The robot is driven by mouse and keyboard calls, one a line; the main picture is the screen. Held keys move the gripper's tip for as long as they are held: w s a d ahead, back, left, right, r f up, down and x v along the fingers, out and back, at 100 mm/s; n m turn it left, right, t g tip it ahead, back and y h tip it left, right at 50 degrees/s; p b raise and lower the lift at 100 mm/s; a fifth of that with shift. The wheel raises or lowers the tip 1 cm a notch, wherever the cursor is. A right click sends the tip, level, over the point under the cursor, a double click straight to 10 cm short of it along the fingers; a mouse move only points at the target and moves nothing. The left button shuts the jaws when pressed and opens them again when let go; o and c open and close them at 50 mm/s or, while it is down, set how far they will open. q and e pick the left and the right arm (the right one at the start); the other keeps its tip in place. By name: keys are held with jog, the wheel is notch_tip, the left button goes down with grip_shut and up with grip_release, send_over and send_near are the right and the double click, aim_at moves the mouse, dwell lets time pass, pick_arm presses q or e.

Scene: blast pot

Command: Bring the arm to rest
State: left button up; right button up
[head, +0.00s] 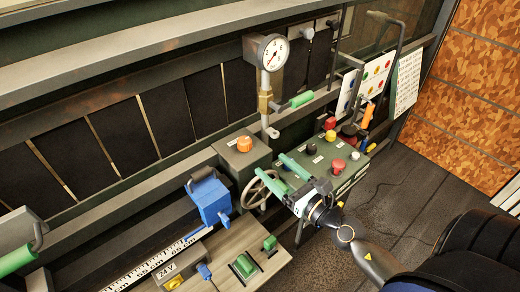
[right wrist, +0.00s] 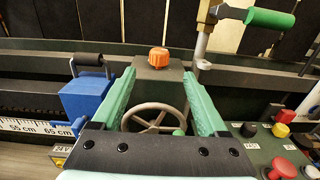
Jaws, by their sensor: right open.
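My right gripper (head: 275,168) reaches in from the lower right of the head view. Its two green fingers are apart, with nothing seen between the tips. In the right wrist view the gripper (right wrist: 158,80) shows the same open fingers on either side. A grey spoked handwheel (head: 252,192) is just left of the fingers in the head view. In the wrist view the handwheel (right wrist: 155,107) appears between the fingers, lower than the tips; I cannot tell whether anything touches. My left gripper is not in view.
A box with an orange knob (head: 244,144) stands beyond the wheel, with a blue block (head: 209,203) to its left. A pressure gauge (head: 266,52) and a green-handled lever (head: 301,99) rise behind. A button panel (head: 330,150) is close right of the gripper. Dark floor (head: 400,185) is open farther right.

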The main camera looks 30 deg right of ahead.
jog(key=s+a+f+m+g, duration=0.3)
jog(key=f+m, duration=0.5)
jog(key=m, duration=0.3)
jog(key=s+a+f+m+g, duration=0.3)
jog(key=s+f+m, duration=0.3)
jog(key=m, duration=0.6)
jog(key=s+a+f+m+g, duration=0.2)
jog(key=s+a+f+m, duration=0.2)
jog(key=f+m, duration=0.6)
jog(key=shift+s+a+m+g, duration=0.2)
jog(key=shift+a+m+g, duration=0.2)
jog(key=shift+a+m, duration=0.55)
